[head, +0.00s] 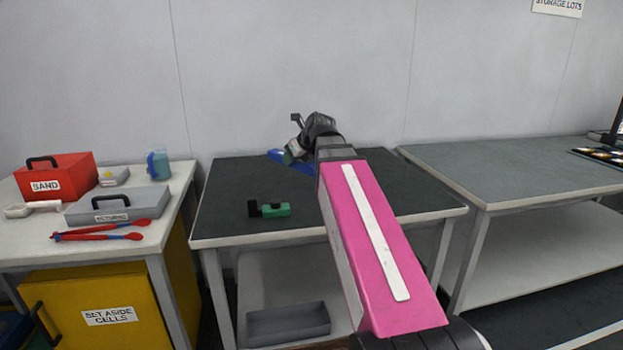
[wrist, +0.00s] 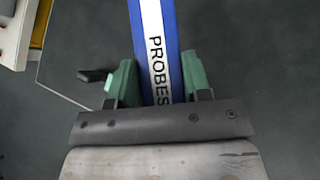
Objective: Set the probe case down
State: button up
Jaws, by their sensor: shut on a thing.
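The probe case is a blue, narrow case with a white strip lettered PROBES. It runs up the wrist view (wrist: 172,35) between the green fingers of my gripper (wrist: 160,80), which is shut on it. In the head view my gripper (head: 293,152) is over the back of the dark-topped middle table (head: 225,180), and part of the blue case (head: 277,154) shows beside it. My pink arm hides much of this area. I cannot tell whether the case touches the tabletop.
A green and black object (head: 272,209) lies on the middle table, left of my arm. A grey tray (head: 288,324) sits below. The right table's (head: 500,170) near part is bare.

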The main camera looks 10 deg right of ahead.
jog(key=w+a+f+n+g+y, duration=0.15)
jog(key=a+n+g, duration=0.35)
jog(key=a, duration=0.5)
jog(key=w+a+f+n+g+y, duration=0.1)
jog(key=a+n+g+y, duration=0.2)
jog(key=a+n, duration=0.5)
jog(key=shift+m, duration=0.6)
jog(key=w+d+f, duration=0.3)
jog(key=d+f, duration=0.1)
jog(key=d, duration=0.1)
jog(key=w+d+f, duration=0.2)
jog(key=d+f, duration=0.1)
jog(key=shift+w, duration=0.35)
jog(key=shift+f, duration=1.95)
jog(key=shift+f, duration=0.1)
jog(key=o, duration=1)
jog(key=v, duration=1.2)
jog(key=shift+s, duration=0.2)
